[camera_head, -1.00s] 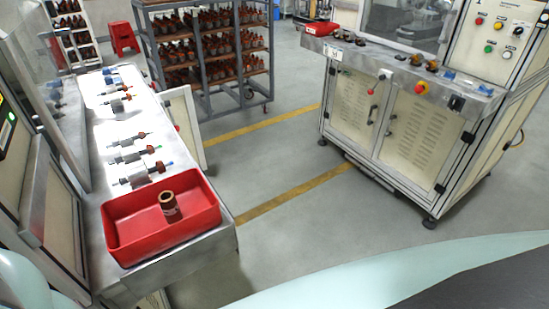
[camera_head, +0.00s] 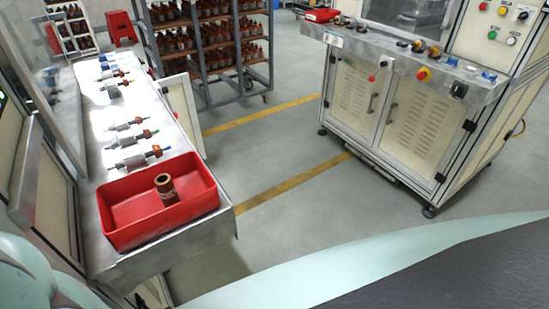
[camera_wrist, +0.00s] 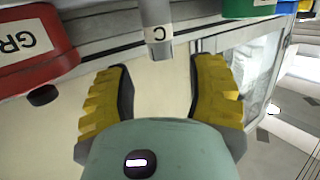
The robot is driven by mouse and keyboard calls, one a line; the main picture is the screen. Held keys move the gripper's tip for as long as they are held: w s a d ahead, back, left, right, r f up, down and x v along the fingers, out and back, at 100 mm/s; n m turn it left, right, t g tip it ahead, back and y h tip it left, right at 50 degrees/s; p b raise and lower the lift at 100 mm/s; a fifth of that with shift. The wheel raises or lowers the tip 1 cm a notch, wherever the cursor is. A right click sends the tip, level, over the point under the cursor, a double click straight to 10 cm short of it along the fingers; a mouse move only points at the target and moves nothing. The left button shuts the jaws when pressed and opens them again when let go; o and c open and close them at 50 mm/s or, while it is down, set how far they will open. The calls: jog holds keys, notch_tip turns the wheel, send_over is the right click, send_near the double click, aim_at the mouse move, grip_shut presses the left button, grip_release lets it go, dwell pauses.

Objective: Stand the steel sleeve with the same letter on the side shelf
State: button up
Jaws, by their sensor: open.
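A grey steel sleeve (camera_wrist: 156,14) with a white label reading what looks like a C (camera_wrist: 158,34) hangs into the top middle of the wrist view. Its upper part is cut off by the picture's edge. My gripper (camera_wrist: 160,66) is open, its two yellow-padded fingers spread on either side below the sleeve in the picture, with nothing between them. In the head view a brown cylinder with a label (camera_head: 166,190) stands in a red tray (camera_head: 120,240); its letter is too small to read. I cannot identify the side shelf with certainty.
The wrist view shows a red bin (camera_wrist: 30,55) lettered "GR" at left and a green bin (camera_wrist: 248,8) at upper right. In the head view several armatures lie on the metal bench (camera_head: 100,150). A machine cabinet (camera_head: 390,110) stands right, with free floor between.

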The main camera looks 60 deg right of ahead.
jog(key=b+v, duration=0.1)
jog(key=v, duration=0.5)
jog(key=shift+s+b, duration=0.35)
jog(key=shift+s, duration=0.05)
jog(key=shift+r, duration=0.15)
